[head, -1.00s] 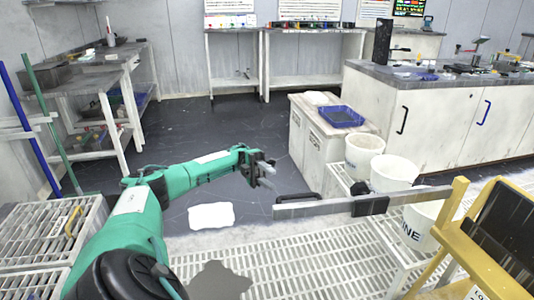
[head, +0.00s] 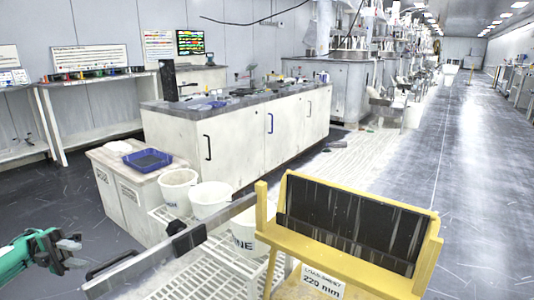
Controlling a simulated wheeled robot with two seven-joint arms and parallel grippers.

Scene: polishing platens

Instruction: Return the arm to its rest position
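My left arm is green and comes in at the lower left edge of the head view. Its dark gripper (head: 70,250) is over the dark floor, left of the grey bar with a black handle (head: 112,264). The fingers point right and seem to have a gap between them, with nothing visible in it. My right arm and gripper are not in view.
A yellow rack (head: 350,268) holding dark plates stands at the front right. A blue tray (head: 148,160) sits on a low cabinet (head: 128,205). A long bench (head: 240,143) stands behind. The right aisle (head: 470,170) is clear.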

